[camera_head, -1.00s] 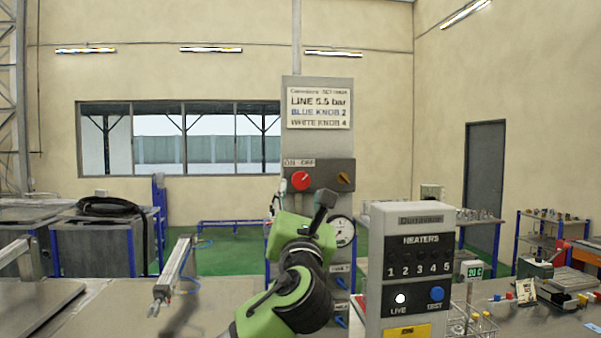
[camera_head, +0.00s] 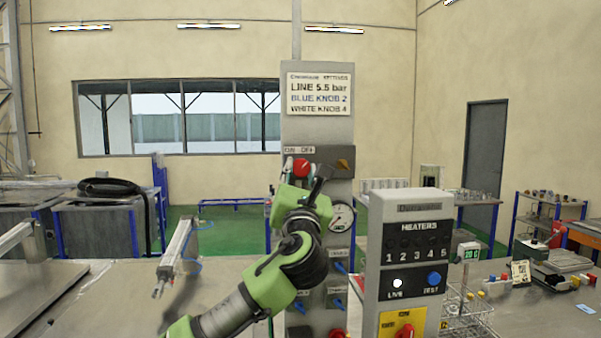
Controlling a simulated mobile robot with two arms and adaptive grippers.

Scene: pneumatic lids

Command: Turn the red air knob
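The red air knob (camera_head: 301,168) is a round red knob on a dark plate, under an ON-OFF label, high on the tall grey panel (camera_head: 318,128). My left arm, green and grey, rises from the bottom left in front of this panel. My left gripper (camera_head: 320,180) is dark and small, just below and right of the red knob. It overlaps the plate in the picture; I cannot tell whether it touches anything. Its fingers are too small to tell open from shut. My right gripper is not in view.
An orange-brown knob (camera_head: 345,164) sits right of the red one. A pressure gauge (camera_head: 341,217) and blue knobs are lower on the panel. A pneumatic cylinder (camera_head: 175,250) lies left over the bench.

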